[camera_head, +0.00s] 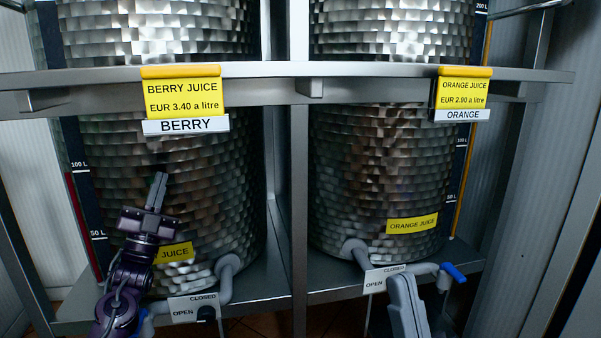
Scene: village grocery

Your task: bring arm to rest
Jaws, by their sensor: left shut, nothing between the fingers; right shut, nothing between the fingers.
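My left gripper (160,175) is at the lower left, in front of the berry juice tank (225,150). Its two slim fingers point up and are shut together with nothing between them. Its purple arm rises from the bottom edge and hides part of the small yellow label (178,252) on the tank. No contact between the fingers and the tank can be made out. I do not make out my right gripper in this view.
An orange juice tank (380,170) stands to the right. Grey taps with "OPEN/CLOSED" plates (194,307) sit below both tanks; the right tap has a blue handle (453,272). A metal rail (330,77) with price signs (183,98) crosses in front.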

